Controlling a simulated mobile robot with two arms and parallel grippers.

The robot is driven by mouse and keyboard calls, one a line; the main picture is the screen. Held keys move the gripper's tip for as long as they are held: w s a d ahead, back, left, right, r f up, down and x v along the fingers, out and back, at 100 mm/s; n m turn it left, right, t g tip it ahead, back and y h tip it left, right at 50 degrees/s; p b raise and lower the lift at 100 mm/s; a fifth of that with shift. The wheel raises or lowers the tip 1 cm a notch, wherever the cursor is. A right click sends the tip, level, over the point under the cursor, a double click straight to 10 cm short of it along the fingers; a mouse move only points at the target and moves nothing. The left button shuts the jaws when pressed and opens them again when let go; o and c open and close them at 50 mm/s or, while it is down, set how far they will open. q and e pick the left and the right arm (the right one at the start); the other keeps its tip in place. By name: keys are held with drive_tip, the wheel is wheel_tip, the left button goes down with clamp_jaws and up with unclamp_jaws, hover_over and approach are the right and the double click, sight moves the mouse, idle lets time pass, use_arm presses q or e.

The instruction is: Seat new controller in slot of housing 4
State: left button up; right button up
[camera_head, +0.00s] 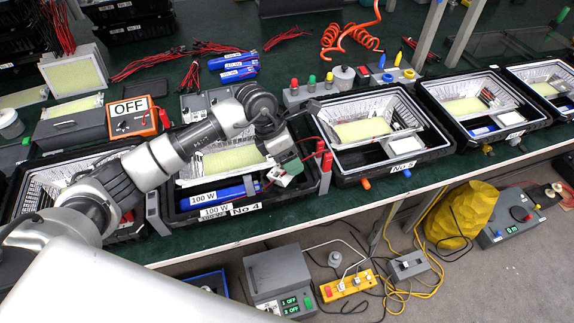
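Housing 4 is a black tray (312,187) labelled No 4, with a silver reflector and a yellow LED panel (232,160) inside. A blue 100 W unit (228,193) lies along its front compartment. My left gripper (287,172) is over the front right part of this housing, pointing down. A small white piece with green and red marks (283,181) shows at its fingertips. It may be the controller, but I cannot tell whether the fingers grip it. The gripper and arm hide the slot area and part of the reflector. My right gripper is not in view.
Red clips (323,155) with wires stand at the right rim of housing 4. Housing 5 (388,172) with a white box (400,148) is to the right. An orange tester marked OFF (133,117) stands behind left. Blue units (238,67) lie at the back.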

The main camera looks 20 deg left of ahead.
use_arm(q)
drive_tip(key=c, duration=0.5)
drive_tip(key=shift+r, duration=0.1)
drive_tip(key=shift+c, duration=0.2)
drive_tip(key=shift+r, duration=0.25)
drive_tip(key=shift+c, duration=1.1)
drive_tip(key=r, duration=0.2)
drive_tip(key=r+b, duration=0.1)
drive_tip(key=shift+s+d+r, duration=0.1)
drive_tip(key=shift+d+r, duration=0.25)
drive_tip(key=s+d+r+b, duration=0.1)
drive_tip(key=s+d+r, duration=0.3)
drive_tip(key=d, duration=0.6)
wheel_tip(320, 180, up, 2)
drive_tip(key=shift+d+r+b, duration=0.15)
drive_tip(key=shift+r+b, duration=0.1)
drive_tip(key=shift+b, duration=0.1)
